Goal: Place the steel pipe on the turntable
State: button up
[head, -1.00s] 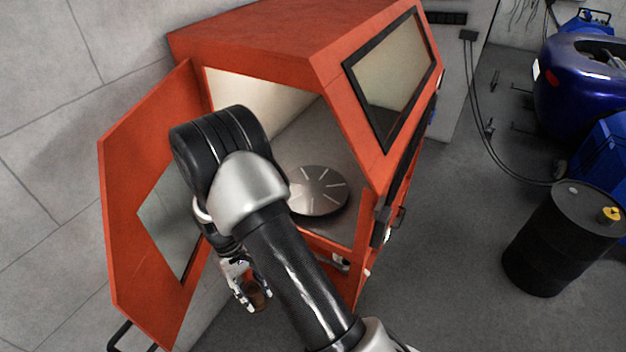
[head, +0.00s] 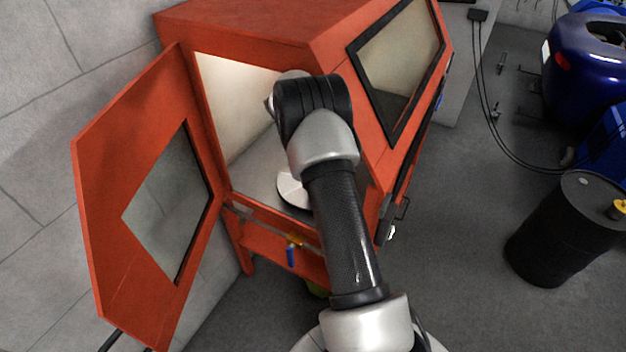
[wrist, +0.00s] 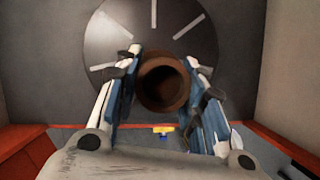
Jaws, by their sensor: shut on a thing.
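The steel pipe (wrist: 183,88) is a rusty brown hollow piece, seen end-on between my fingers in the wrist view. My gripper (wrist: 160,85) is shut on it. Beyond the pipe lies the turntable (wrist: 120,42), a grey disc with light radial slots, on the cabinet floor. The pipe overlaps the disc's near edge in this view; I cannot tell the gap between them. In the head view the turntable (head: 292,190) shows only in part behind my arm, and my gripper and the pipe are hidden there.
The orange cabinet (head: 240,30) is open in front, its door (head: 95,190) swung out to the left. Its walls and front sill (head: 262,217) bound the opening. A yellow and blue item (head: 292,250) is below the sill. A black drum (head: 550,235) stands at right.

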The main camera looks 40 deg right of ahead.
notch_tip(320, 180, down, 10)
jog(key=b, duration=0.2)
jog(key=shift+r+b, duration=0.15)
jog(key=shift+b, duration=0.25)
jog(key=shift+f, duration=0.25)
jog(key=o, duration=1.3)
jog(key=shift+o, duration=0.2)
jog(key=p+v, duration=0.3)
jog(key=v, duration=0.9)
jog(key=shift+r, duration=0.25)
jog(key=shift+d, duration=0.1)
